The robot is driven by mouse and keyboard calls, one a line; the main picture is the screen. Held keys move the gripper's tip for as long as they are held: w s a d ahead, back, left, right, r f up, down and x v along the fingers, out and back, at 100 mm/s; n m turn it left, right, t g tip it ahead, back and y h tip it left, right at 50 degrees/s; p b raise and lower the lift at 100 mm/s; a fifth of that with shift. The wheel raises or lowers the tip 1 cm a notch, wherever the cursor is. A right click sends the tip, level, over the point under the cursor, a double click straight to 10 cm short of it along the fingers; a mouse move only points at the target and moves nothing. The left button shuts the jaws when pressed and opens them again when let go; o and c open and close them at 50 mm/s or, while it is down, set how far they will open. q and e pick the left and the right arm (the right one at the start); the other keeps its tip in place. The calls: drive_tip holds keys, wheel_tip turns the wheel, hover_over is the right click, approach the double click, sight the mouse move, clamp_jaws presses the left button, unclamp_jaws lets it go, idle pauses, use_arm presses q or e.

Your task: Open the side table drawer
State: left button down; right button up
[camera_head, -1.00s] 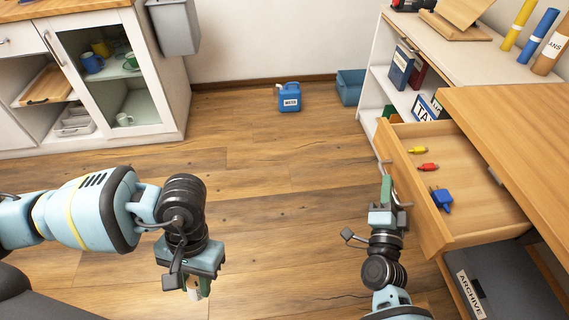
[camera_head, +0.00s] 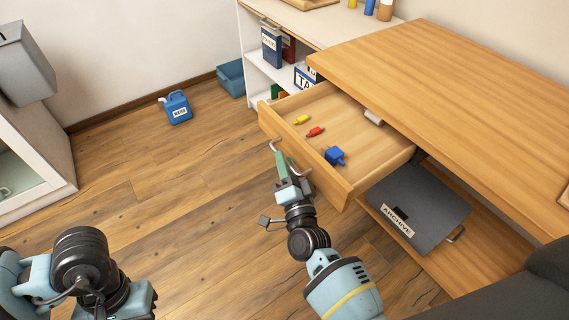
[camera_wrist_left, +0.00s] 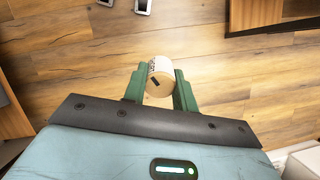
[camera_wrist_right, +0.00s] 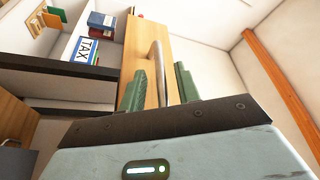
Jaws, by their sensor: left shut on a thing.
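The wooden drawer (camera_head: 350,193) stands pulled out from under the side table top (camera_head: 440,90). Its metal bar handle (camera_wrist_right: 157,70) is on the front. My right gripper (camera_wrist_right: 160,88) is at the handle, with the bar between its fingers and gaps visible on both sides; it looks open. In the head view the right gripper (camera_head: 282,165) is in front of the drawer front. My left gripper (camera_wrist_left: 159,88) is shut on a small pale cylinder (camera_wrist_left: 160,78) with a dark mark. In the head view its fingers are out of sight at bottom left.
The drawer holds a yellow piece (camera_head: 302,119), a red piece (camera_head: 315,132), a blue piece (camera_head: 334,155) and a pale item (camera_head: 374,117). A grey archive box (camera_head: 420,205) lies on the shelf below.

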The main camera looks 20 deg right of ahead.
drive_tip(key=v, duration=1.2)
idle(0.5)
